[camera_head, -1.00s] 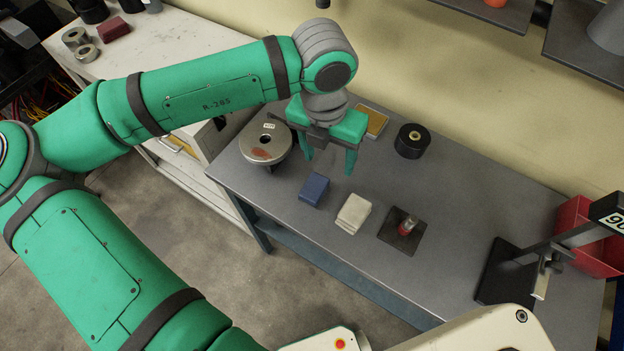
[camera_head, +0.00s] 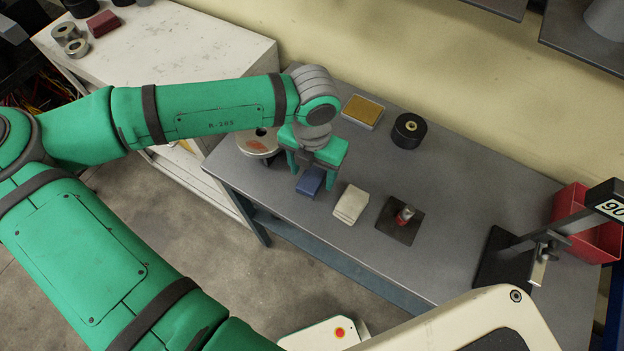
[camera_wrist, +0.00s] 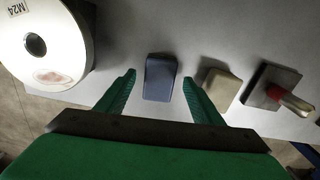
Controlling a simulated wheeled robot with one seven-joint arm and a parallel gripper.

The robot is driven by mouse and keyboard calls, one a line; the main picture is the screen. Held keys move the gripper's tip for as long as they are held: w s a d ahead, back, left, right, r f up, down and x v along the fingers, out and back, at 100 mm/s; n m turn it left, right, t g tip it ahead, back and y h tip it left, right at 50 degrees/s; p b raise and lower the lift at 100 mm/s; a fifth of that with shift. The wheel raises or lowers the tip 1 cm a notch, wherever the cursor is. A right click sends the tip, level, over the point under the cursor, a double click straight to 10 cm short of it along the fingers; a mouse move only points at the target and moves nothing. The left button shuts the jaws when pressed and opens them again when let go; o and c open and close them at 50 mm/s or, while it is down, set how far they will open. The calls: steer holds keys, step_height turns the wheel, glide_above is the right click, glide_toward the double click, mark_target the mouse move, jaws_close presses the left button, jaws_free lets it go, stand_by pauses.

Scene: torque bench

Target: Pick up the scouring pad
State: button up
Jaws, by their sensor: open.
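A small blue block (camera_head: 310,182), which looks like the scouring pad, lies on the grey bench. It also shows in the wrist view (camera_wrist: 160,76), in the middle between my fingertips. My gripper (camera_head: 311,174) is open and empty above the blue block, pointing down. In the wrist view my gripper (camera_wrist: 158,80) has one finger on each side of the block, with gaps on both sides. In the head view my gripper partly covers the block's back end. I cannot tell the exact height of the fingertips over the bench.
A beige folded block (camera_head: 351,204) lies just right of the blue one. Beyond it is a dark plate with a red-and-metal piece (camera_head: 402,219). A round metal disc (camera_head: 258,143) stands left. A yellow-topped block (camera_head: 363,111) and black roll (camera_head: 409,130) sit behind.

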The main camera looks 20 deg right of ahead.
steer(key=shift+f, duration=0.8)
steer(key=shift+w, duration=0.1)
steer(key=shift+c, duration=0.2)
steer(key=c, duration=1.1)
